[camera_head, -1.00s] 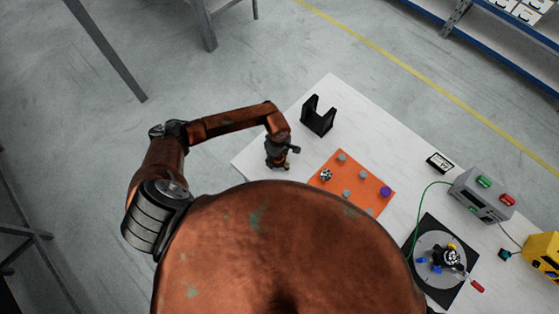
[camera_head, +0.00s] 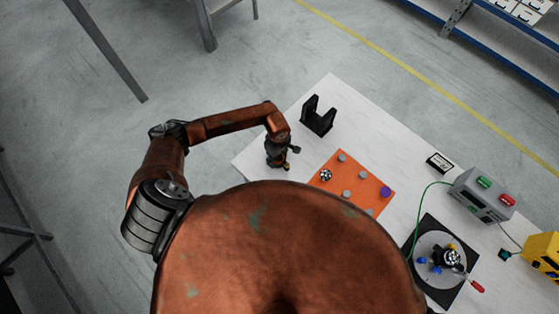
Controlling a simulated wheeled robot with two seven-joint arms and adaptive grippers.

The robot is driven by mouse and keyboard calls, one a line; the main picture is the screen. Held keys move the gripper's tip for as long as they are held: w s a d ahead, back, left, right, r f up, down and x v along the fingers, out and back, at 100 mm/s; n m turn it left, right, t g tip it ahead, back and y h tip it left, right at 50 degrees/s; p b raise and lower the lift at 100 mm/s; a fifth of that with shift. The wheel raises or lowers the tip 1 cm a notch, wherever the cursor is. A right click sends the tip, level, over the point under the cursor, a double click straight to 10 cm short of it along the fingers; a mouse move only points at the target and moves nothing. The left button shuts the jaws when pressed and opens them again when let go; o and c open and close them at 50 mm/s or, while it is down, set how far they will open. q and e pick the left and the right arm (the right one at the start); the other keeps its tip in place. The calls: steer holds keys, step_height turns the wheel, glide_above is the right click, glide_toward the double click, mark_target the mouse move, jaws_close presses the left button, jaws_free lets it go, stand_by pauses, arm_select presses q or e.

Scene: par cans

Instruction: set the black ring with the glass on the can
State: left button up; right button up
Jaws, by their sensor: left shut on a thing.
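My left gripper (camera_head: 281,163) hangs at the table's left corner, left of the orange mat. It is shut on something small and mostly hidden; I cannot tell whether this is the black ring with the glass. A small brownish spot shows at the fingertips. I cannot say for sure which thing is the can. A small black-and-silver piece (camera_head: 326,175) sits on the mat's left part. A dark piece with a pale top (camera_head: 450,258) stands on the round grey plate (camera_head: 430,277) at the lower right. My right gripper is not in view.
The orange mat (camera_head: 360,171) carries several grey discs and a purple one (camera_head: 386,191). A black U-shaped stand (camera_head: 318,118) is behind it. A grey box with green and red buttons (camera_head: 481,196) and a yellow box (camera_head: 543,253) stand right. Bare white table (camera_head: 385,128) lies between.

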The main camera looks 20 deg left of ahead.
arm_select(q)
steer(key=shift+r, duration=0.15)
steer(key=shift+r+p, duration=1.5)
steer(key=shift+r, duration=1.35)
